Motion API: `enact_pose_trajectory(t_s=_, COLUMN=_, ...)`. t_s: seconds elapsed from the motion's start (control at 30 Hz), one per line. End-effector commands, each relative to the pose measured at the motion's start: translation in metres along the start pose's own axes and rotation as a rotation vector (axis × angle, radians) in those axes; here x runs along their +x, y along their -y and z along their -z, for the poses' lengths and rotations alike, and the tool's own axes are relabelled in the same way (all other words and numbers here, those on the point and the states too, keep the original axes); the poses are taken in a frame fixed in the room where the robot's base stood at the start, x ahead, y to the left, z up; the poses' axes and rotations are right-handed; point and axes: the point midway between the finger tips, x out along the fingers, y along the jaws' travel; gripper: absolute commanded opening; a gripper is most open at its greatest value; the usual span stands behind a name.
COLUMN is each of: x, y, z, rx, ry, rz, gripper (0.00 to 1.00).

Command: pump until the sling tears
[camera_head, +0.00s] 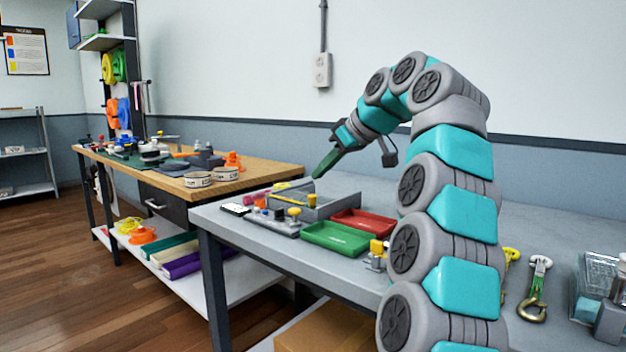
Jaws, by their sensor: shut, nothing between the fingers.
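My gripper (318,174) is shut and empty. Its dark green fingers point down and left above the grey bench (350,192), over the back of a grey open tray (335,210). I cannot make out a sling or a pump for certain. At the far right of the bench stands a grey device (611,312), cut by the picture's edge, next to a clear box (592,272). A metal hook fitting (535,290) lies left of them, with a yellow piece (511,262) beside it, partly hidden by my arm. My gripper is well away from these.
A green tray (335,239) and a red tray (364,223) sit mid-bench. A small fixture with a yellow knob (376,252) is close to my arm. A dark plate with small parts (271,223) lies at left. A wooden bench (260,170) with tape rolls (198,180) adjoins.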

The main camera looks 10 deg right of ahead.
Motion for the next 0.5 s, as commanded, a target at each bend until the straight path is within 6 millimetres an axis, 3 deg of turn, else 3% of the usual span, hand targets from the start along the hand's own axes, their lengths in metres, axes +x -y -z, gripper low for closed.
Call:
enact_pose_trajectory(t_s=0.2, x=-0.0126, y=0.0004, z=0.0001, rx=-0.001, ry=0.0, rz=0.0, gripper=0.0)
enact_pose_trajectory(t_s=0.5, x=-0.0137, y=0.0007, z=-0.0001, rx=-0.002, ry=0.001, rz=0.001, gripper=0.0)
